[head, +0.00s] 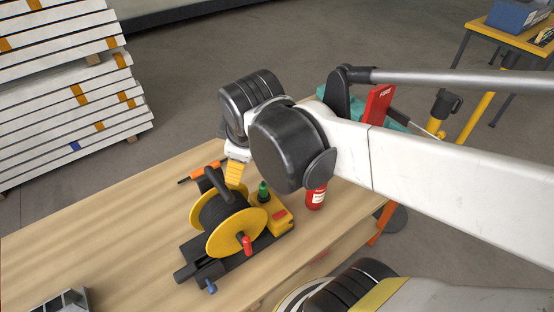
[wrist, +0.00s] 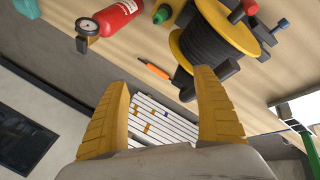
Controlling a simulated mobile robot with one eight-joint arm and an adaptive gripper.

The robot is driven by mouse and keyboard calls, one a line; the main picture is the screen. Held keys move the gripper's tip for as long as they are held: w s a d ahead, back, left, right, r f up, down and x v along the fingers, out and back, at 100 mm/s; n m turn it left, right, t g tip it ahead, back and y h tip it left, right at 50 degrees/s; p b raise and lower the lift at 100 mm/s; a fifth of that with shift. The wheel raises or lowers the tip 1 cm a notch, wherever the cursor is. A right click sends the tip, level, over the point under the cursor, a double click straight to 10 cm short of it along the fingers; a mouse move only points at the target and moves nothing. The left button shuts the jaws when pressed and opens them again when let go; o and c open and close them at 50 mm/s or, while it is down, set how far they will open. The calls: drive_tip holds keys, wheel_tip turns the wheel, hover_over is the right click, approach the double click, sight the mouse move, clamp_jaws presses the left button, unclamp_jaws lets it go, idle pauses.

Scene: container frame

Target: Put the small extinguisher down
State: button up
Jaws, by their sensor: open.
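The small extinguisher (head: 316,197) is red with a pale label and stands on the wooden table, right of the cable reel; my arm hides its top. In the wrist view the red extinguisher (wrist: 118,16), with its round gauge, lies at the upper left, apart from my fingers. My gripper (wrist: 160,82) has its two yellow fingers spread with nothing between them. In the head view my gripper (head: 235,172) shows partly behind my arm, above the table behind the reel.
The yellow and black cable reel (head: 232,218) stands on the table (head: 100,235) beside the extinguisher. An orange-handled tool (head: 205,171) lies behind the reel. A red box (head: 379,103) shows behind my arm. The table's left part is mostly clear. Stacked white boards (head: 70,100) stand beyond it.

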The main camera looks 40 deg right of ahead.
drive_tip(key=w+d+f+n+g, duration=0.1)
drive_tip(key=w+d+f+n, duration=0.1)
drive_tip(key=d+f+n, duration=0.2)
drive_tip(key=w+d+f+n+g+h+b, duration=0.1)
drive_tip(key=w+d+f+n, duration=0.2)
drive_tip(key=d+n, duration=0.3)
drive_tip(key=w+d+f+n+g+h+b, duration=0.1)
drive_tip(key=w+d+f+n, duration=0.2)
drive_tip(key=d+f+n, duration=0.2)
drive_tip(key=shift+d+f+g, duration=0.25)
drive_tip(key=shift+d+g, duration=0.15)
drive_tip(key=shift+d, duration=0.1)
drive_tip(key=b+x, duration=0.1)
drive_tip(key=x, duration=0.2)
drive_tip(key=b+x, duration=0.1)
drive_tip(key=x, duration=0.1)
drive_tip(key=shift+s+d+b, duration=0.3)
drive_tip(key=shift+d+b, duration=0.05)
drive_tip(key=shift+c, duration=0.4)
drive_tip(key=shift+h, duration=0.3)
drive_tip(key=c, duration=1.4)
drive_tip(key=shift+c, duration=0.2)
drive_tip(key=shift+r, duration=0.2)
